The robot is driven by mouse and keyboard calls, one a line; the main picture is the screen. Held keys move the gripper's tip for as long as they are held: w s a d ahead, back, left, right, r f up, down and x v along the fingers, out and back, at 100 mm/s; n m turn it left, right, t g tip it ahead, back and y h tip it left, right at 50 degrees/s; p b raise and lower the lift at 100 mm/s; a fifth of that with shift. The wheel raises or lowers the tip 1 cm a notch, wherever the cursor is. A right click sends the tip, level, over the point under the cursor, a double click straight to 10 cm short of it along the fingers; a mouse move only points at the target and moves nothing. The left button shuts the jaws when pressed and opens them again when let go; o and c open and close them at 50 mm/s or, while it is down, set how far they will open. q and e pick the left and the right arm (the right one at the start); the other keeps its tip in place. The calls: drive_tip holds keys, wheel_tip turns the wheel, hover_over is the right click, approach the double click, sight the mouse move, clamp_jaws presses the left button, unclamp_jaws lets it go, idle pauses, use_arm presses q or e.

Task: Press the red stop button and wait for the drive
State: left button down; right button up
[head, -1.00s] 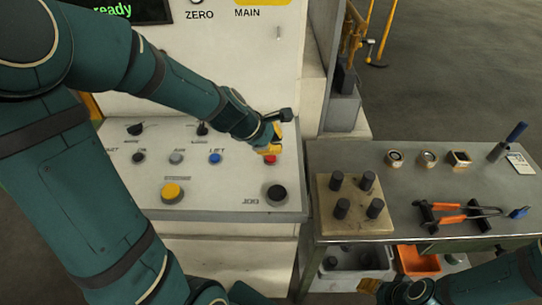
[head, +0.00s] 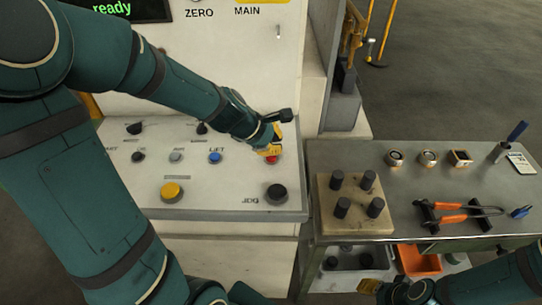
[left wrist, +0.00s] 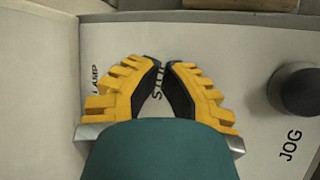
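The red stop button (head: 273,160) is at the right of the sloped control panel (head: 225,180), partly covered by my left gripper (head: 270,152). The yellow fingers are at the button in the head view; whether they touch or press it I cannot tell. In the left wrist view my left gripper (left wrist: 161,64) has its fingertips close together with nothing seen between them. A partly covered label lies behind them, and the button is hidden there. My right gripper (head: 390,289) is low at the bottom edge, partly cut off, its finger opening unclear. A display (head: 120,10) reads "ready".
A black JOG button (head: 276,192) and a yellow button (head: 172,192) are nearby on the panel, with a blue LIFT button (head: 214,157). A side table (head: 400,180) at right holds a block with black pegs (head: 354,200), orange-handled tongs (head: 455,214) and small parts.

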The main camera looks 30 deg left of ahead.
use_arm(q)
drive_tip(key=shift+f+b, duration=0.45)
drive_tip(key=shift+f, duration=0.15)
idle(0.7)
idle(0.4)
drive_tip(key=shift+r+p, duration=0.85)
drive_tip(key=shift+p, duration=0.05)
wheel_tip(320, 180, up, 5)
drive_tip(key=p, duration=0.5)
idle(0.6)
